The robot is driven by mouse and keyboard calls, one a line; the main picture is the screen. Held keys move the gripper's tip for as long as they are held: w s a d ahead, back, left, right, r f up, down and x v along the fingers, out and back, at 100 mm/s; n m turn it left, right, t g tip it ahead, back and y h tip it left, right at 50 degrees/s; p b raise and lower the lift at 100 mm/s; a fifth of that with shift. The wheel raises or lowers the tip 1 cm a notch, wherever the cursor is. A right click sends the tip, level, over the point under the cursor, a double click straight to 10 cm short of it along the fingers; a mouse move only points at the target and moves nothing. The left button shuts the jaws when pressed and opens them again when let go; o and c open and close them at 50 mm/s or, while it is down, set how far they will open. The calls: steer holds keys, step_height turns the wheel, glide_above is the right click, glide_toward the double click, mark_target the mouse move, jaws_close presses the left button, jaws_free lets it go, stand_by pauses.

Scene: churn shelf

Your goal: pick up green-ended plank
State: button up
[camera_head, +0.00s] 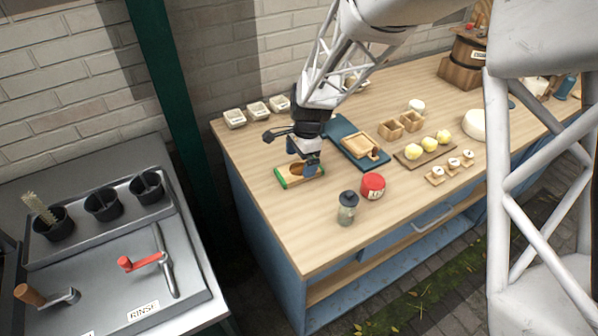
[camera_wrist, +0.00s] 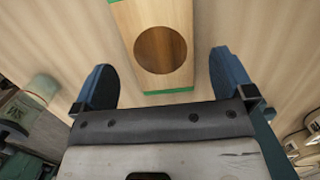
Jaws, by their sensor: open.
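The green-ended plank (camera_head: 290,177) lies flat on the wooden bench near its left end. It is a short, light wooden piece with green end edges. In the wrist view the plank (camera_wrist: 175,77) shows a round, darker brown disc or recess (camera_wrist: 160,50) on its face. My gripper (camera_head: 305,165) is right over the plank in the head view and hides part of it. In the wrist view my gripper (camera_wrist: 165,85) is open, with one blue finger on each side of the plank's line and gaps between. I cannot tell how far the fingertips are above the bench.
A red tin (camera_head: 373,187) and a grey jar (camera_head: 347,208) stand to the right and front. A blue board with a wooden tray (camera_head: 360,145) lies behind right. Small white dishes (camera_head: 257,110) line the back edge. Bare bench top (camera_head: 285,222) lies in front.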

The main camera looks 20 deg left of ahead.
mark_target(299, 169)
steer(key=shift+s+a+f, duration=0.15)
steer(key=shift+f, duration=1.5)
steer(key=shift+c, duration=0.2)
steer(key=c, duration=0.9)
step_height(299, 169, up, 10)
